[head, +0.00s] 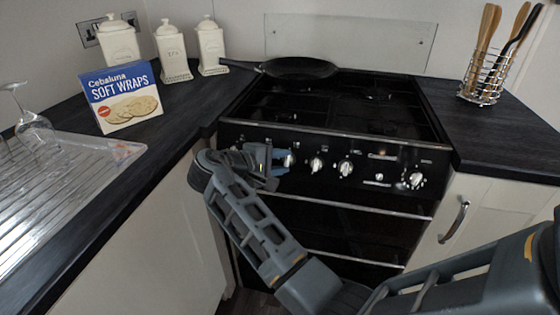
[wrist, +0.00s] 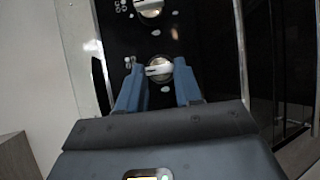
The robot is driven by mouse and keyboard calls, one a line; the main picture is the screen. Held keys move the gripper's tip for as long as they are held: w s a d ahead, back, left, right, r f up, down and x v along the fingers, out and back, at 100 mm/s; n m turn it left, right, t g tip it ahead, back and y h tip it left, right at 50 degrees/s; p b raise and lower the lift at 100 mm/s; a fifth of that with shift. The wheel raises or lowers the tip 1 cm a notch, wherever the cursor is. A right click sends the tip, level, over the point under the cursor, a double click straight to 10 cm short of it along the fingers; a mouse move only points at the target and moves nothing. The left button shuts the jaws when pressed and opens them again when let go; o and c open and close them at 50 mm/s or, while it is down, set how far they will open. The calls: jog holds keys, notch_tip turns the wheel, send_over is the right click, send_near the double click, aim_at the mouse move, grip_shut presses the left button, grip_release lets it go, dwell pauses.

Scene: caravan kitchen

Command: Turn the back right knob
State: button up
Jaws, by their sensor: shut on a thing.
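The black stove's front panel carries a row of silver knobs. In the wrist view my gripper (wrist: 158,88) has its blue fingers on either side of a silver knob (wrist: 159,69) and is shut on it. Another knob (wrist: 150,8) shows farther along the panel. In the head view my gripper (head: 272,160) is at the left part of the panel, with a knob (head: 289,161) right at its fingertips. More knobs (head: 316,165) and (head: 345,169) are to its right. My gripper hides part of the panel's left end. I cannot read which burner the held knob serves.
A black frying pan (head: 300,67) sits at the back left of the hob (head: 320,117). A utensil rack (head: 484,78) stands on the right counter. An oven rail runs below the knobs.

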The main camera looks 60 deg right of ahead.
jog(key=shift+f, duration=0.1)
jog(key=o, duration=1)
jog(key=shift+o, duration=0.2)
jog(key=v, duration=0.7)
jog(key=shift+a, duration=0.35)
